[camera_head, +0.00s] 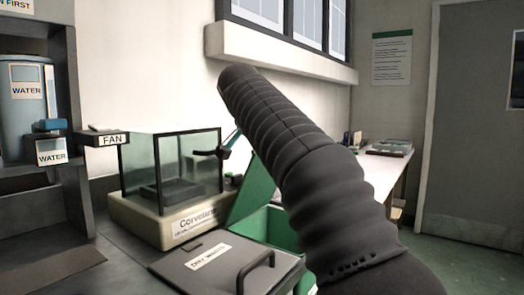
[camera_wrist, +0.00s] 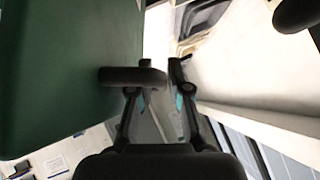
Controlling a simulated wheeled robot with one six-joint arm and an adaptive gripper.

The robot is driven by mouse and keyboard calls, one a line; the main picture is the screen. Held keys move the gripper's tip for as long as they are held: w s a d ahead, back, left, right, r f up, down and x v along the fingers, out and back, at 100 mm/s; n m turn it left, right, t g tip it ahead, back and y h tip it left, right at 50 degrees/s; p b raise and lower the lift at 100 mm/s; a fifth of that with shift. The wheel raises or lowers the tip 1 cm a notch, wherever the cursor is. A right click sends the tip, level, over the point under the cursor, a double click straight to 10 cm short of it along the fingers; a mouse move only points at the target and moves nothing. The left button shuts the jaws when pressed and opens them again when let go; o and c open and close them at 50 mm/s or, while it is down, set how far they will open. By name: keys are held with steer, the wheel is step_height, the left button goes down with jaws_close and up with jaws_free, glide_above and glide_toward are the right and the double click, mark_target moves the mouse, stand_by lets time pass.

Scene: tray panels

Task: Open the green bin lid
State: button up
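The green bin (camera_head: 283,226) stands behind the grey lid, partly hidden by my arm. Its green lid (camera_head: 252,188) is raised and stands steeply tilted at the bin's left side. My gripper (camera_head: 221,150) is at the upper left edge of the lid in the head view, small and partly hidden by my arm. In the wrist view the green lid (camera_wrist: 65,70) fills the left side. A dark bar (camera_wrist: 115,77), which looks like the lid's handle, lies across the left finger of my gripper (camera_wrist: 160,72). The fingers are a little apart; their grip on the bar is unclear.
A grey lid marked DRY WASTE (camera_head: 222,262) with a dark handle is in front. A glass-walled balance (camera_head: 180,208) stands to the left, near the raised lid. Shelves with WATER containers (camera_head: 28,95) are at far left, and a white bench (camera_head: 385,172) is behind my arm.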

steer(key=shift+r, duration=0.1)
steer(key=v, duration=1.2)
